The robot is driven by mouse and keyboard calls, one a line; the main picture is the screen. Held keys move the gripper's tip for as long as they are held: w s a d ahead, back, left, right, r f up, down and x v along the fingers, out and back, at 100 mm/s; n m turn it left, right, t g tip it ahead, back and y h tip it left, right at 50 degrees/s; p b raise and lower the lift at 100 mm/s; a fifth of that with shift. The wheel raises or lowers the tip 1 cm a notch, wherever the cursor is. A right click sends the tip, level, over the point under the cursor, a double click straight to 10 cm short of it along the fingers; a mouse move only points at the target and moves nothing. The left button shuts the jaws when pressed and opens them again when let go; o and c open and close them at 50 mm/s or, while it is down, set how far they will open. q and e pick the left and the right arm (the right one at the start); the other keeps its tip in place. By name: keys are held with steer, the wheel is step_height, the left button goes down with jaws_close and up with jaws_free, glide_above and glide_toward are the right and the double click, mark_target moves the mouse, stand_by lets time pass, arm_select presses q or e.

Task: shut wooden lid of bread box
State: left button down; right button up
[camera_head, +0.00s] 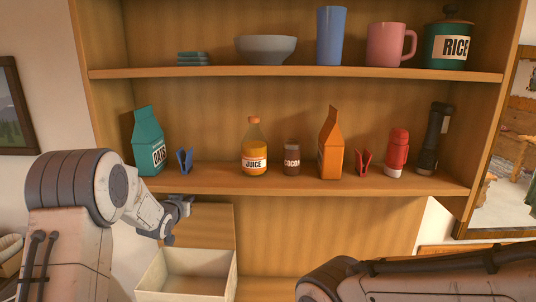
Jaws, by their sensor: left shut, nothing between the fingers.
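The bread box is a cream, open-topped box (187,284) at the bottom of the head view, left of centre. Its wooden lid (212,228) stands raised at the back of the box, so the inside shows. My left gripper (183,208) is shut and empty. In the picture it overlaps the upper left part of the lid, above the box. I cannot tell whether it touches the lid. My right arm comes in at the lower right, and its gripper is not in view.
A shelf board (290,181) runs above the box. It bears a teal oats carton (147,140), a juice bottle (254,147), an orange carton (330,145) and other small items. A higher shelf holds a grey bowl (265,49), a blue cup and a pink mug.

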arm_select(q)
steer(key=shift+w, duration=0.3)
stand_by(0.4)
steer(key=shift+w+r, duration=0.1)
steer(key=shift+r, duration=0.15)
steer(key=shift+s+f+b, duration=0.2)
steer(key=shift+b, duration=0.15)
steer(key=shift+s+f, duration=0.1)
steer(key=shift+s, duration=0.45)
steer(key=shift+s, duration=0.1)
